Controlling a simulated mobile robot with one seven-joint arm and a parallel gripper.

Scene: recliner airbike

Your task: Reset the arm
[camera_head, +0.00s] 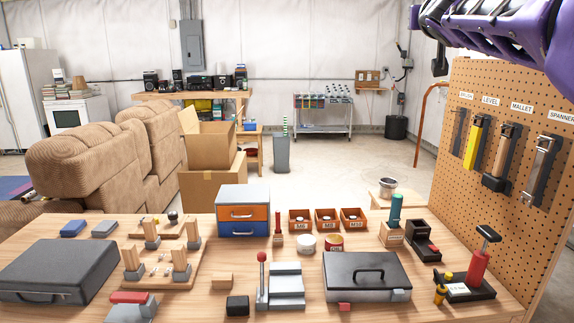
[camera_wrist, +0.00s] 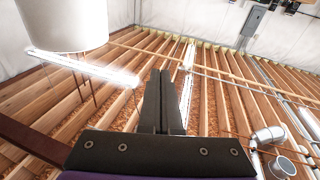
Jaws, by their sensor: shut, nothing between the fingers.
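My purple arm shows at the top right of the head view, raised above the pegboard and the workbench. A dark end part of it, my gripper (camera_head: 440,66), hangs at its left end, and its fingers are not clear there. In the wrist view my gripper (camera_wrist: 161,78) shows two dark fingers side by side, shut and empty. Behind the fingers are the wooden ceiling beams (camera_wrist: 225,85) and a bright lamp strip.
The wooden workbench (camera_head: 205,285) below holds a grey case (camera_head: 55,270), an orange and blue drawer box (camera_head: 243,212), a black-lidded box (camera_head: 366,277) and several small parts. The pegboard (camera_head: 490,215) with hanging tools stands at the right. Open floor lies behind the bench.

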